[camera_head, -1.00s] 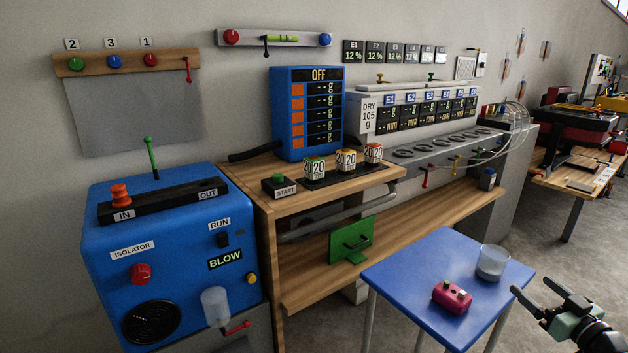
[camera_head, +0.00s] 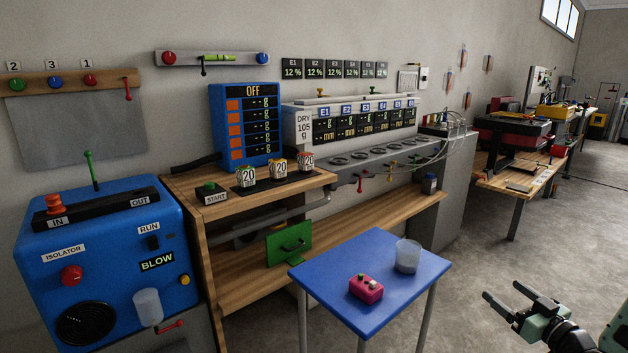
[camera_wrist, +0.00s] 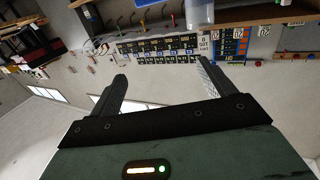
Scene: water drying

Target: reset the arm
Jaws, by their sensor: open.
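My gripper (camera_head: 512,303) is at the lower right of the head view, over open floor and apart from everything. Its two dark fingers are spread, with nothing between them. In the wrist view my gripper (camera_wrist: 160,80) also shows empty spread fingers, and the room behind appears upside down. The blue table (camera_head: 325,299) stands to the left of my gripper. A pink box with buttons (camera_head: 366,289) and a clear cup (camera_head: 407,256) stand on it.
A blue machine (camera_head: 110,270) stands at the left. A wooden bench (camera_head: 380,213) with a blue scale display (camera_head: 245,125) and a grey drying unit (camera_head: 400,160) lines the wall. Another workbench (camera_head: 512,186) is at the back right. The floor (camera_head: 520,255) around my gripper is clear.

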